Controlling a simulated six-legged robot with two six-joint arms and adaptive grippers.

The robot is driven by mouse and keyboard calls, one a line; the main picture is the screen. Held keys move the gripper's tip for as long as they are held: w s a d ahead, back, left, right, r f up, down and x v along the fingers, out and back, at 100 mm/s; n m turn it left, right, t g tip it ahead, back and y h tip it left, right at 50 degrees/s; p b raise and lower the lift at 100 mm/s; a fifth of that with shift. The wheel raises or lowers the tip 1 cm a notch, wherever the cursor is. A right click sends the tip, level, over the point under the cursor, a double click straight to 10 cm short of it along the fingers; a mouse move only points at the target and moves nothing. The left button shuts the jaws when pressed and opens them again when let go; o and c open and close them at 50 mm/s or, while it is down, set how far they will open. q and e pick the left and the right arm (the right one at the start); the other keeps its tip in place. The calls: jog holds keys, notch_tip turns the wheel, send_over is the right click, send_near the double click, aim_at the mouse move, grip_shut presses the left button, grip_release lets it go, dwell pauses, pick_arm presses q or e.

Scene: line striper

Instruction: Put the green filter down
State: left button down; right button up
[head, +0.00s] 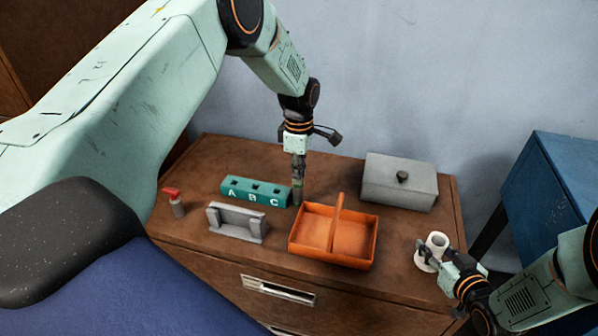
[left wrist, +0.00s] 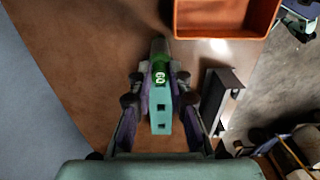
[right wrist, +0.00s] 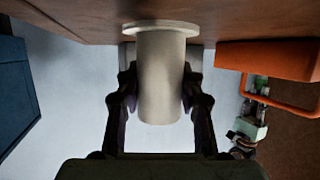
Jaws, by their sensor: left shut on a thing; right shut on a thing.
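My left gripper (head: 298,172) points down beside the right end of the teal block (head: 256,192) marked A, B, C. It is shut on the green filter (head: 297,193), mostly hidden in the head view. In the left wrist view the green filter (left wrist: 160,76), with white marks, sits between the fingertips, with the teal block (left wrist: 160,118) next to it. I cannot tell whether the filter touches the table. My right gripper (head: 440,258) is shut on a white flanged cylinder (head: 437,242) at the table's right end; it also fills the middle of the right wrist view (right wrist: 160,80).
An orange basket (head: 333,235) with a handle stands just right of the left gripper. A grey lidded box (head: 400,182) is behind it. A grey bracket (head: 237,222) and a red-topped bottle (head: 176,203) stand at the left. A blue cabinet (head: 565,190) is at the right.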

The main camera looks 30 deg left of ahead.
pick_arm(q)
jog(key=shift+f, duration=0.25)
jog(key=c, duration=1.3)
grip_release()
